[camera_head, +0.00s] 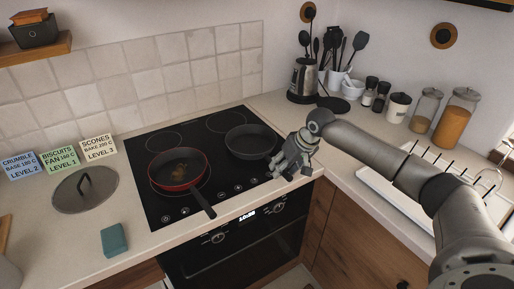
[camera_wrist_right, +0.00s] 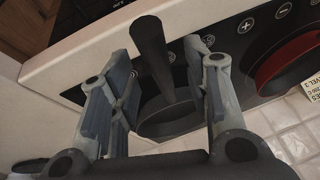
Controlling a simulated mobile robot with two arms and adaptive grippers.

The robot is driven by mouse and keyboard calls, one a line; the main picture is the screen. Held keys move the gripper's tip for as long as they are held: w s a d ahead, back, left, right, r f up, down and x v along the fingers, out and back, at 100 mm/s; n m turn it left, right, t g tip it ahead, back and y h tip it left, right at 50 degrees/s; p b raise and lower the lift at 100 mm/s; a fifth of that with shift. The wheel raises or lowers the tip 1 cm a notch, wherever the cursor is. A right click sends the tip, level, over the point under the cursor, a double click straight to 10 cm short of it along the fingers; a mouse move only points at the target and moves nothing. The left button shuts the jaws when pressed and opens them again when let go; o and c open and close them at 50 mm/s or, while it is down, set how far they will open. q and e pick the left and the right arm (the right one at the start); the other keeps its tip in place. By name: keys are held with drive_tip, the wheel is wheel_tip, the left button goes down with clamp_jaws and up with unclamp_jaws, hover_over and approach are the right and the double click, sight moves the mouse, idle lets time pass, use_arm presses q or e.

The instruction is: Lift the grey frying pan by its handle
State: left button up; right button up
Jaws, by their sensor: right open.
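The grey frying pan (camera_head: 250,142) sits on the right side of the black hob in the head view. Its handle is hidden there behind my right gripper (camera_head: 284,166), which is at the pan's right edge, over the counter edge. In the right wrist view the pan's dark handle (camera_wrist_right: 152,55) points up the picture from the pan (camera_wrist_right: 185,124). My right gripper (camera_wrist_right: 158,58) is open, with one finger on each side of the handle as seen there. Gaps show between the fingers and the handle, and I cannot tell the height between them. My left gripper is not in view.
A white dish rack (camera_head: 385,195) lies right. A lid (camera_head: 85,190) and teal sponge (camera_head: 114,239) lie left.

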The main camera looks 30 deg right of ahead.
drive_tip(key=shift+w+a+f, duration=0.1)
drive_tip(key=shift+w+f, duration=0.15)
drive_tip(key=shift+f, duration=0.3)
clamp_jaws()
drive_tip(key=shift+w+r, duration=0.1)
drive_tip(key=shift+r, duration=0.05)
